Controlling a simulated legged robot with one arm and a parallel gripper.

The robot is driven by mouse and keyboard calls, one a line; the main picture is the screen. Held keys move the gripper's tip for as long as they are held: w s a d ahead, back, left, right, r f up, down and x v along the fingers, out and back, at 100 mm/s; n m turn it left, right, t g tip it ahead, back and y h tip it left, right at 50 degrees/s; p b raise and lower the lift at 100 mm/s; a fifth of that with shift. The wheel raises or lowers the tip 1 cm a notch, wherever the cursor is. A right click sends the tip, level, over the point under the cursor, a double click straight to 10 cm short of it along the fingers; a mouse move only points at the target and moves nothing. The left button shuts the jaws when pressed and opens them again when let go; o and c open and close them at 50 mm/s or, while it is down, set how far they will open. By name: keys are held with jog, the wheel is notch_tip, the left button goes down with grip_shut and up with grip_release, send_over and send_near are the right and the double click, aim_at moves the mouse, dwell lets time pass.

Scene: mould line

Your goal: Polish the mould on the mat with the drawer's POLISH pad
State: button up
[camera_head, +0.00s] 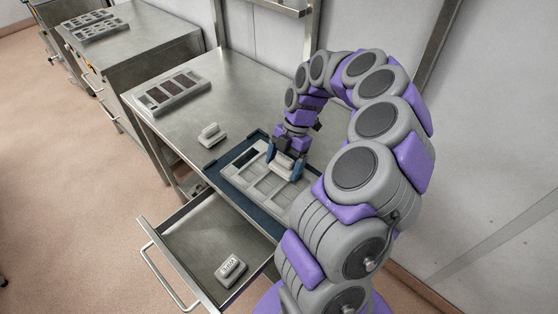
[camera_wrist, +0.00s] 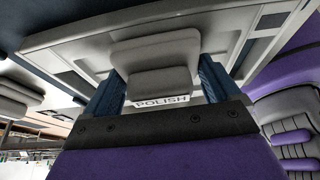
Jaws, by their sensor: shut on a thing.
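My gripper (camera_head: 284,160) is shut on a grey pad with a white label reading POLISH; the pad (camera_wrist: 150,68) sits between the two dark blue fingers in the wrist view. The pale grey mould (camera_head: 240,178), with several rectangular cavities, lies on the dark blue mat (camera_head: 222,188) on the steel table. My gripper and the pad are over the far right part of the mould. The mould's rim (camera_wrist: 75,38) also shows behind the pad in the wrist view. I cannot tell whether the pad touches the mould. My arm hides the mat's right end.
The drawer (camera_head: 195,245) stands open below the table's front, with another labelled grey pad (camera_head: 231,268) inside. A grey block (camera_head: 211,134) stands on the table left of the mat. A second mould (camera_head: 172,92) lies farther left. A wall is behind.

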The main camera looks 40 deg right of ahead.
jog(key=shift+s+d, duration=0.2)
jog(key=shift+s, duration=0.25)
jog(key=shift+s, duration=0.1)
jog(key=shift+s+d, duration=0.25)
jog(key=shift+s, duration=1.05)
jog(key=shift+w+a+r+p, duration=0.15)
jog(key=shift+w+p, duration=0.25)
jog(key=shift+w, duration=0.35)
jog(key=shift+w+a+f+p, duration=0.1)
jog(key=shift+w+p, duration=0.3)
jog(key=shift+w, duration=0.45)
jog(key=shift+w+a, duration=0.1)
jog(key=shift+w+a+p, duration=0.25)
jog(key=shift+w+p, duration=0.1)
jog(key=shift+w, duration=0.8)
jog(key=shift+w+a+p, duration=0.25)
jog(key=shift+w+p, duration=0.1)
jog(key=shift+w, duration=0.75)
jog(key=shift+w+a, duration=0.2)
jog(key=shift+w, duration=0.8)
jog(key=shift+w+a, duration=0.2)
jog(key=shift+w, duration=0.8)
